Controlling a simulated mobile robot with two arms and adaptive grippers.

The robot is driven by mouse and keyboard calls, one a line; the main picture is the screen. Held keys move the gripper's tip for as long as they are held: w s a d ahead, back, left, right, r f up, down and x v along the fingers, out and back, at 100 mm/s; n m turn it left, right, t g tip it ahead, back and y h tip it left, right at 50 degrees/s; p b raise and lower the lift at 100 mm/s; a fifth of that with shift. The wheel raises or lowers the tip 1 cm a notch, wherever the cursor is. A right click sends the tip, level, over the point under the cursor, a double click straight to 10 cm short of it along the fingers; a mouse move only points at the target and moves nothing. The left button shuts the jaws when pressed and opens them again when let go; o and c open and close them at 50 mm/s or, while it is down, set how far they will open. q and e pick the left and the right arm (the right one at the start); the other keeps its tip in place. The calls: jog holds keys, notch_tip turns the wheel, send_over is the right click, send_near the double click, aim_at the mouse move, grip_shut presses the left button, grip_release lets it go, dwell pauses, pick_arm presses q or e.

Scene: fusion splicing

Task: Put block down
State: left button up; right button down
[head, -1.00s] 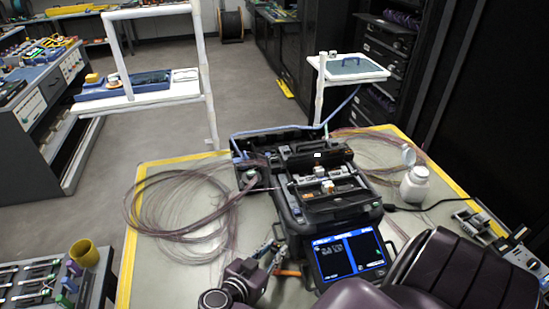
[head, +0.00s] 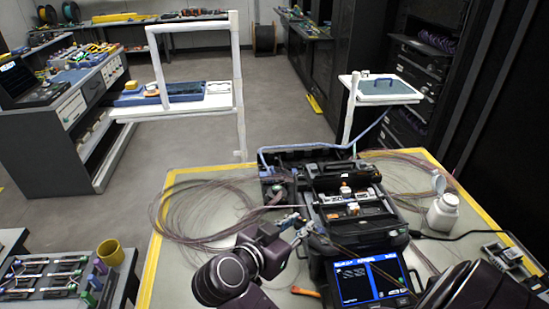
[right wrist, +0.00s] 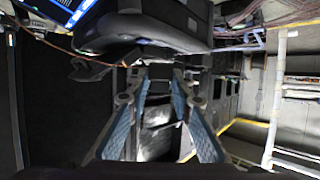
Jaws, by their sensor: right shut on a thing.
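A thin brown fibre (head: 345,248) runs right from near the fingertips, across the splicer's front. The splicer is open, with small white and orange parts (head: 352,209) inside.
Coiled fibres (head: 190,215) lie left of the splicer. A white bottle (head: 443,212) stands to its right. An orange-handled tool (head: 305,292) lies before it. A yellow cup (head: 110,253) and tool rack (head: 50,280) are at lower left. The table's left front (head: 175,285) is clear.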

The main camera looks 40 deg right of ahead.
jog(key=shift+r, duration=0.3)
jog(key=shift+w+a, duration=0.1)
jog(key=shift+w, duration=0.05)
jog(key=w+a+r+n+t+y, duration=0.2)
jog(key=w+a+n+t+y, duration=0.15)
jog(key=a, duration=0.35)
jog(key=w+a+r+n+t+y, duration=0.1)
jog(key=w+a+n+t+y, duration=0.3)
jog(key=a, duration=0.3)
jog(key=s+a+r+n+t+y, duration=0.25)
jog(key=a+n+y, duration=0.4)
jog(key=a, duration=0.65)
jog(key=s+d+m+g+h, duration=0.2)
jog(key=s+d+m+h, duration=0.2)
jog(key=d+h, duration=0.3)
jog(key=d+m, duration=0.1)
jog(key=d, duration=0.4)
jog(key=shift+s+f+h, duration=0.2)
jog(key=shift+f+h, duration=0.1)
jog(key=shift+f, duration=0.1)
